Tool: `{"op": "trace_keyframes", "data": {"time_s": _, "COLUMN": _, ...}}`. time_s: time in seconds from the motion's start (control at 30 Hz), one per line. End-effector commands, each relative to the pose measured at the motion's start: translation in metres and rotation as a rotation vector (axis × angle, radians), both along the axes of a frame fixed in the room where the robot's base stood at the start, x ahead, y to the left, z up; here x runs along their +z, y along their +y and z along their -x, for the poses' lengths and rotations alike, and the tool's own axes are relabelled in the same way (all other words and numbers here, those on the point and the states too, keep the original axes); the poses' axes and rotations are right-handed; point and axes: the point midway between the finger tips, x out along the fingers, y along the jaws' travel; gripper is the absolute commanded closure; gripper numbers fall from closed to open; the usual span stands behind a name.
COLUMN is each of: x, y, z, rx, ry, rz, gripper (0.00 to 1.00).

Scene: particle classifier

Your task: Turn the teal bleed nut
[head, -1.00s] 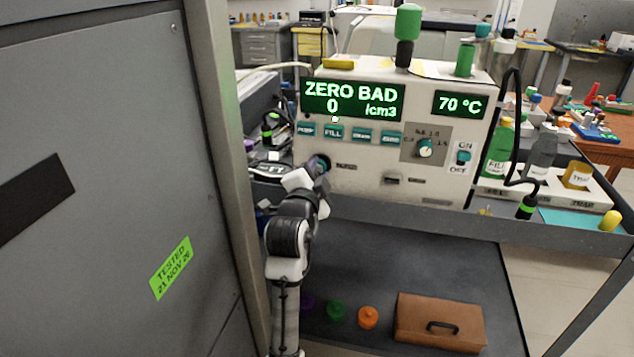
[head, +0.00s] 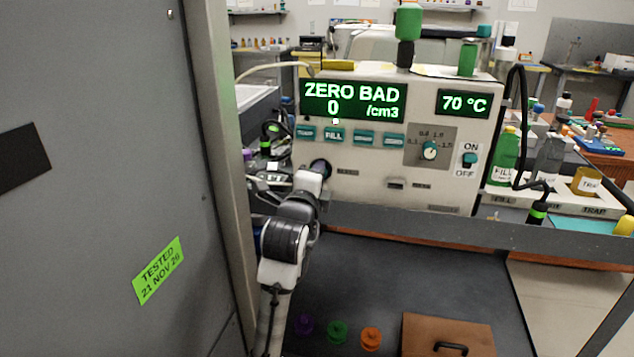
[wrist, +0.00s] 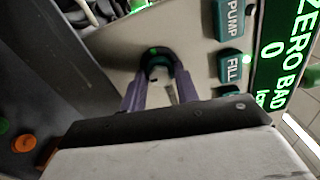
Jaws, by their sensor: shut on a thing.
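The bleed nut (wrist: 157,56) shows in the wrist view as a dark round part with a teal-green face, low on the front of the cream classifier (head: 360,188). My gripper (wrist: 159,72) has its two purple fingers on either side of the nut and is shut on it. The fingers and the gripper body hide part of the nut. In the head view my gripper (head: 318,170) reaches the lower left of the panel, and the nut there is mostly hidden. The display (head: 352,100) reads ZERO BAD, 0 /cm3.
A grey cabinet (head: 100,120) stands close on the left of my arm. Teal buttons (head: 335,135) sit just above the nut. Purple, green (head: 337,332) and orange (head: 371,338) caps and a brown case (head: 450,335) lie on the lower shelf. Bottles (head: 505,155) stand at right.

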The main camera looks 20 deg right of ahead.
Motion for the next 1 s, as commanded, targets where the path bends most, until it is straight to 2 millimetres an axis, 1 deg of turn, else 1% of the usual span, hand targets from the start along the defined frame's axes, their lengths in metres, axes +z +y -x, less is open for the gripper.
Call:
{"op": "trace_keyframes", "data": {"time_s": 0.03, "x": -0.0034, "y": -0.001, "z": 0.0008, "rx": -0.003, "ry": 0.003, "rz": -0.008, "gripper": 0.92}}
{"op": "trace_keyframes", "data": {"time_s": 0.47, "x": -0.0028, "y": -0.0012, "z": 0.0008, "rx": -0.003, "ry": -0.001, "rz": -0.015, "gripper": 0.92}}
{"op": "trace_keyframes", "data": {"time_s": 0.5, "x": -0.0028, "y": -0.0012, "z": 0.0008, "rx": -0.003, "ry": -0.001, "rz": -0.015, "gripper": 0.67}}
{"op": "trace_keyframes", "data": {"time_s": 0.63, "x": -0.0022, "y": -0.0009, "z": 0.0006, "rx": -0.002, "ry": -0.003, "rz": -0.014, "gripper": 0.5}}
{"op": "trace_keyframes", "data": {"time_s": 0.67, "x": -0.0019, "y": -0.0008, "z": 0.0005, "rx": -0.003, "ry": -0.004, "rz": -0.013, "gripper": 0.47}}
{"op": "trace_keyframes", "data": {"time_s": 0.9, "x": -0.0009, "y": -0.0004, "z": 0.0004, "rx": -0.002, "ry": -0.005, "rz": -0.012, "gripper": 0.47}}
{"op": "trace_keyframes", "data": {"time_s": 1.0, "x": -0.0008, "y": 0.0022, "z": 0.0035, "rx": -0.001, "ry": -0.006, "rz": -0.011, "gripper": 0.47}}
